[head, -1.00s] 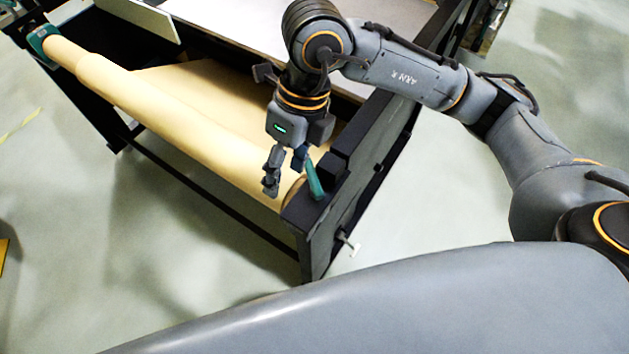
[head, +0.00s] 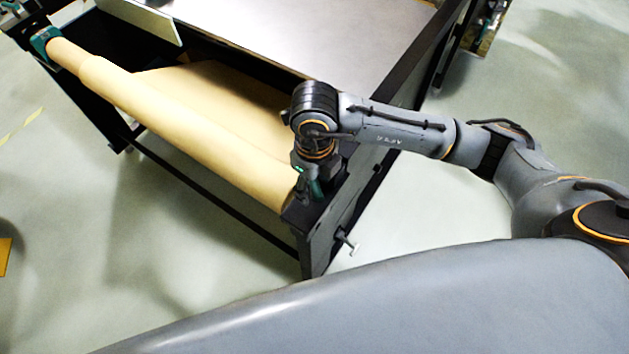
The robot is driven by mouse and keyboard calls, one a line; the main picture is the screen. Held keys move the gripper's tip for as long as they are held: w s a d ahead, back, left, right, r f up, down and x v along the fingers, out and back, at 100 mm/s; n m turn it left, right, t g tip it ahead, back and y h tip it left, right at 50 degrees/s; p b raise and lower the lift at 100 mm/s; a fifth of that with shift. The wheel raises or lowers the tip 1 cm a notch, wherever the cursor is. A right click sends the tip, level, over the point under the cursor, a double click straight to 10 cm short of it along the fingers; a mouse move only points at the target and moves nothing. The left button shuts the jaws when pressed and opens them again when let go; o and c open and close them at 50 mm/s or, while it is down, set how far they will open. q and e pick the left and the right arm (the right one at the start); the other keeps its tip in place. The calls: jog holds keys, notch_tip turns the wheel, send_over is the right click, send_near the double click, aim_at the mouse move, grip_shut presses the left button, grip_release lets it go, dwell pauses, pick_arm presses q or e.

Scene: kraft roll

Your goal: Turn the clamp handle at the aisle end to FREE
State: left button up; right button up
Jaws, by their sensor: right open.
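The kraft roll (head: 190,130) lies along the front of a dark frame. At its near right end, a small part of the teal clamp handle (head: 318,190) shows on top of the black end plate (head: 320,235). My right gripper (head: 307,187) points down right at this handle, with its wrist above. The gripper is open, but its fingers are mostly hidden by the wrist, and I cannot tell whether they touch the handle. The handle's exact angle and any FREE marking cannot be made out. My left gripper is out of view.
Another teal clamp (head: 45,40) holds the roll's far left end. A grey table top (head: 300,35) lies behind the roll. A small T-shaped knob (head: 348,243) sticks out from the end plate's outer side. The floor (head: 420,210) right of the frame is clear.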

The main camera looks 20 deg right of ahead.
jog(key=shift+f, duration=0.65)
